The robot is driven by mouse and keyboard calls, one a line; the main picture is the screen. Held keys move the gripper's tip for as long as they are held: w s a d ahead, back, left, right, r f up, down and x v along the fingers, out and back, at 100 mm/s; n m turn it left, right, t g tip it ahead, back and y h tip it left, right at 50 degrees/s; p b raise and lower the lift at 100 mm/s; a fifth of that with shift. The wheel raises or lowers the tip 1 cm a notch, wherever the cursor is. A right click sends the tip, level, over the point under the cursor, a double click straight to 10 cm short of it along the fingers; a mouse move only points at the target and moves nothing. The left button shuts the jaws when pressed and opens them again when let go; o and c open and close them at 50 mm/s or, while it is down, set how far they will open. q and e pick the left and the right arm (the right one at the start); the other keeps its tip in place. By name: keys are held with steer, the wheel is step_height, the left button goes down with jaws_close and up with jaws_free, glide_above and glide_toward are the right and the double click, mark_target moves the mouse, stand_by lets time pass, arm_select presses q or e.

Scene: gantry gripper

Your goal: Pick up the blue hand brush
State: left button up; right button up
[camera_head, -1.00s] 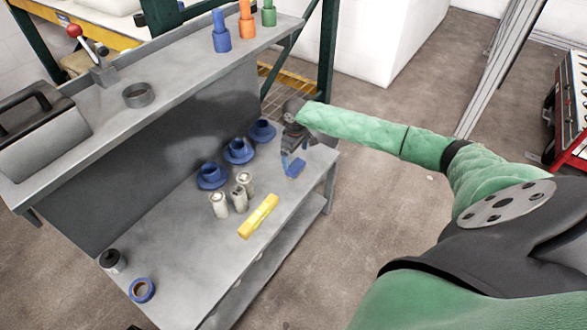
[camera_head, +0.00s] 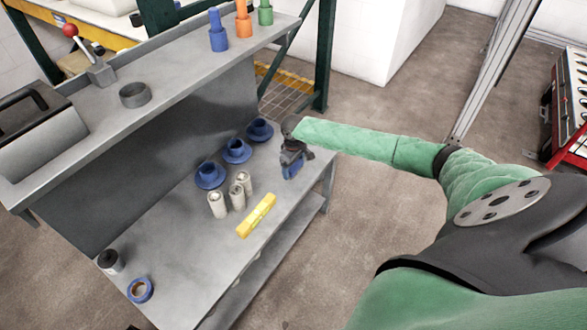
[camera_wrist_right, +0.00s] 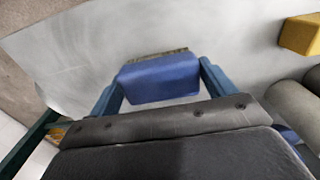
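The blue hand brush (camera_head: 293,168) lies on the grey workbench (camera_head: 190,240) near its far right end. In the wrist view the brush (camera_wrist_right: 160,78) shows a blue body with a dark bristle strip along its far edge. My right gripper (camera_head: 294,162) is down at the brush, with one finger on each side of it. In the wrist view the fingers (camera_wrist_right: 161,82) are apart and the brush lies between them; whether they touch its sides is hard to tell. My left gripper is out of view.
Several blue cups (camera_head: 236,151), pale cylinders (camera_head: 237,197) and a yellow block (camera_head: 256,216) stand left of the gripper. An upper shelf (camera_head: 180,75) runs behind. A tape roll (camera_head: 140,290) lies at the near end.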

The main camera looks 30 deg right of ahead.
mark_target(295, 164)
steer(key=c, duration=0.6)
steer(key=shift+o, duration=0.2)
steer(key=shift+r, duration=0.3)
step_height(295, 164, up, 4)
steer(key=shift+s+d+f, duration=0.1)
steer(key=shift+d, duration=0.05)
steer(key=s+d+r, duration=0.5)
steer(key=s+r, duration=0.1)
steer(key=s, duration=0.4)
steer(key=shift+d+r+p, duration=0.15)
steer(key=shift+r+p, duration=0.15)
